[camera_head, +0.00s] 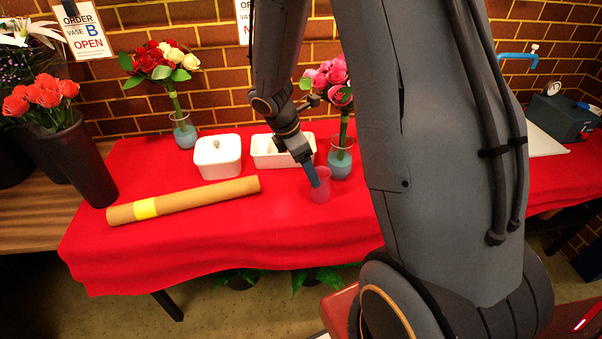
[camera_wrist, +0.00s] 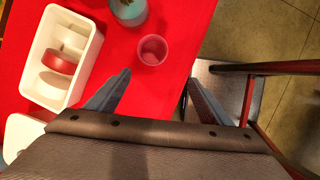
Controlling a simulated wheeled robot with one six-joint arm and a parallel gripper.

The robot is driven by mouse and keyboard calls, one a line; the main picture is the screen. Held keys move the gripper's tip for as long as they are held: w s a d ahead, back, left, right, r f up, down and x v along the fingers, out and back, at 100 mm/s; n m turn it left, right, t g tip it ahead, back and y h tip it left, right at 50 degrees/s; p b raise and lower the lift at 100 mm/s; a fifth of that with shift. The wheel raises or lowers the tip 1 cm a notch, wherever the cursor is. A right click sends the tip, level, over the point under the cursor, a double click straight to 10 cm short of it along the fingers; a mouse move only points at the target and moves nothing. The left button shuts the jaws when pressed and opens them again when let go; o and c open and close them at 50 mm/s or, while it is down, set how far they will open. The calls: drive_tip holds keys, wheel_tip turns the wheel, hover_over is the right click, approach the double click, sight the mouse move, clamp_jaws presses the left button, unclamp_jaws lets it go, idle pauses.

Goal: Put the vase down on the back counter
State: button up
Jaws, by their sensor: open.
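Two glass vases with blue-grey lower parts stand upright on the red-clothed counter (camera_head: 220,240) in the head view. The left vase (camera_head: 185,132) holds red and cream roses; the right vase (camera_head: 340,160) holds pink flowers. Part of one vase (camera_wrist: 128,10) shows at the top of the wrist view. I cannot tell which vase the task means. My gripper (camera_head: 314,176) is open and empty, low over the counter by a small translucent pink cup (camera_head: 322,192). In the wrist view, the cup (camera_wrist: 152,50) stands just past the spread fingertips (camera_wrist: 160,77); contact is unclear.
A white lidded box (camera_head: 218,158), a white open tray (camera_head: 270,152) and a brown cardboard tube (camera_head: 185,200) lie left of my gripper. A black bucket of red flowers (camera_head: 75,160) stands at far left. Clear cloth lies in front, up to the edge.

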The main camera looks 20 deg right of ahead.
drive_tip(key=s+a+r+m+y, duration=0.2)
drive_tip(key=s+a+r+m, duration=0.2)
drive_tip(key=s+m, duration=0.2)
drive_tip(key=s+a+r+m+t+y, duration=0.1)
drive_tip(key=s+a+r+m+y, duration=0.1)
drive_tip(key=s+a+r+m, duration=0.2)
drive_tip(key=s+a+m, duration=0.1)
drive_tip(key=s+m, duration=0.2)
drive_tip(key=m, duration=0.4)
drive_tip(key=shift+s+r, duration=0.25)
drive_tip(key=shift+r, duration=0.15)
drive_tip(key=shift+f, duration=0.15)
